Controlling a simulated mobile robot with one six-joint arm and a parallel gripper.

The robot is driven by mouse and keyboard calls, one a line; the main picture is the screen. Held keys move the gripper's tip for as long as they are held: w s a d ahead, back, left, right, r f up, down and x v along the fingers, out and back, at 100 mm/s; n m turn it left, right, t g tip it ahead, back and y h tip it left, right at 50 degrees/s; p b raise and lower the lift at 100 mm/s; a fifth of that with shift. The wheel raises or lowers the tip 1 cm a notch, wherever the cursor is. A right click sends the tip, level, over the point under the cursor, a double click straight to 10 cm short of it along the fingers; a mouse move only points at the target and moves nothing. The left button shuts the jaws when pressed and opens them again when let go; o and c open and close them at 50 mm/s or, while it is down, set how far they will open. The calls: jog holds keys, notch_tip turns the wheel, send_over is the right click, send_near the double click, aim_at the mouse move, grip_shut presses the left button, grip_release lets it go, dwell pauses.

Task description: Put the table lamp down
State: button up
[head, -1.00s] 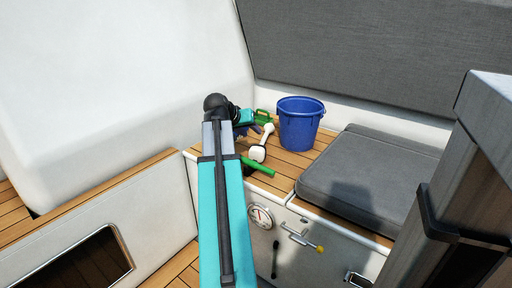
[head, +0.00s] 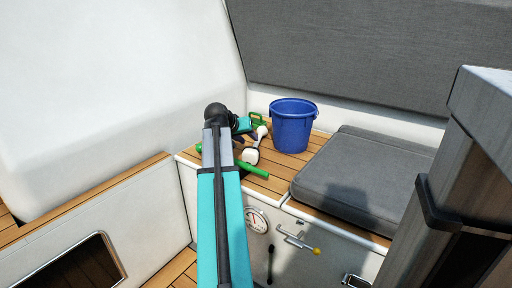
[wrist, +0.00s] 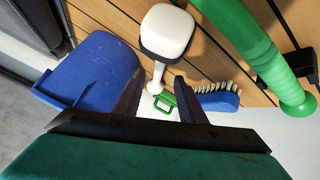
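The table lamp, a white rounded head with a dark rim and a thin pale stem, appears to lie on the slatted wooden bench left of the blue bucket in the head view (head: 250,156). In the wrist view its head (wrist: 167,30) is ahead of my gripper (wrist: 160,82), and its stem runs back toward the gap between the fingers. The fingers are apart, with visible space on both sides of the stem. I cannot tell whether the stem is between them or below. In the head view my gripper (head: 244,124) is partly hidden by my arm.
A blue bucket (head: 293,126) stands right of the lamp, beside a grey cushion (head: 365,180). A green cylinder (head: 251,170) lies near the bench's front edge. A blue brush (wrist: 218,101) and a small green handled item (wrist: 165,102) are close to my gripper.

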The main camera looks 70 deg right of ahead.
aim_at(255, 144)
jog(key=shift+b+x, duration=0.45)
jog(key=shift+x, duration=1.25)
jog(key=shift+b+x, duration=1.75)
jog(key=shift+x, duration=0.8)
jog(key=shift+d+r, duration=0.1)
grip_shut()
